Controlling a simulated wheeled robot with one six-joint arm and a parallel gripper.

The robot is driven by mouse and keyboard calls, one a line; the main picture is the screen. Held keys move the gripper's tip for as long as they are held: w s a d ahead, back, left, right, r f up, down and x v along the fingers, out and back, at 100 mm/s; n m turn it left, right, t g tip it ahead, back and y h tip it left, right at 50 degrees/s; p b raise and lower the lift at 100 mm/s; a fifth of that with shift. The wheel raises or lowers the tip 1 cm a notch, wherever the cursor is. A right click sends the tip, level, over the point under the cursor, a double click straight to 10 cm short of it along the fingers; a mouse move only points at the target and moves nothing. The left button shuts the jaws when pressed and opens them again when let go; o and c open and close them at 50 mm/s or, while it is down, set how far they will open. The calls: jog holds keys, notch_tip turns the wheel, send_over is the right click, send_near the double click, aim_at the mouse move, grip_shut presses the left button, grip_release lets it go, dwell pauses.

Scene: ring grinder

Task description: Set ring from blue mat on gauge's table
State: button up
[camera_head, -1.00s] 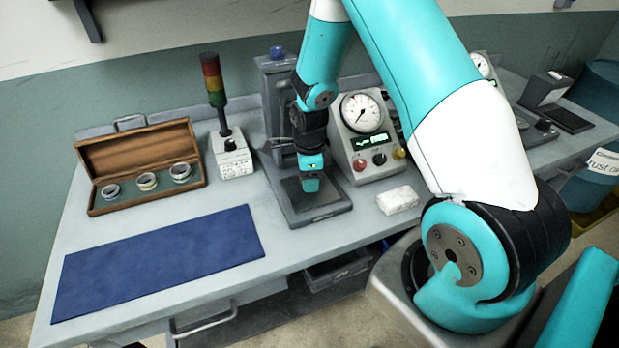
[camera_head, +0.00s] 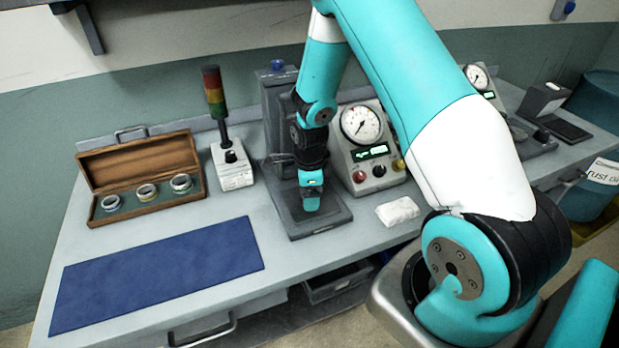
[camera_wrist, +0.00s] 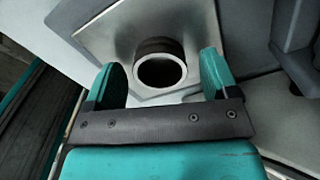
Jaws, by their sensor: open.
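The blue mat (camera_head: 155,275) lies bare at the front left of the bench. The gauge (camera_head: 278,115) stands behind my wrist, with its flat metal table (camera_head: 335,213) at its foot. My gripper (camera_head: 311,208) points down low over this table. In the wrist view, a metal ring (camera_wrist: 158,46) stands on the grey metal plate (camera_wrist: 110,22), between and just past the fingertips of my open gripper (camera_wrist: 162,75). A gap shows on both sides of the ring. In the head view the ring is hidden by my gripper.
A wooden case (camera_head: 150,205) with several rings stands at the back left. A signal light (camera_head: 222,130) is left of the gauge. A dial readout box (camera_head: 365,150) is close on the right, with a white cloth (camera_head: 398,211) in front of it.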

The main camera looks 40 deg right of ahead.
notch_tip(320, 180, up, 11)
jog(key=b, duration=0.3)
jog(key=s+a+r+n, duration=0.2)
jog(key=a+r+n, duration=0.3)
jog(key=a+n, duration=0.2)
jog(key=s+a+r+n+y, duration=0.2)
jog(key=s+a+r+n, duration=0.3)
jog(key=s+n, duration=0.5)
jog(key=s+a+r+n+y, duration=0.2)
jog(key=s+a+r+n, duration=0.3)
jog(key=s+a+n, duration=0.5)
jog(key=n, duration=0.4)
jog(key=shift+s+a+n, duration=0.15)
jog(key=shift+a+n, duration=0.1)
jog(key=shift+n, duration=0.15)
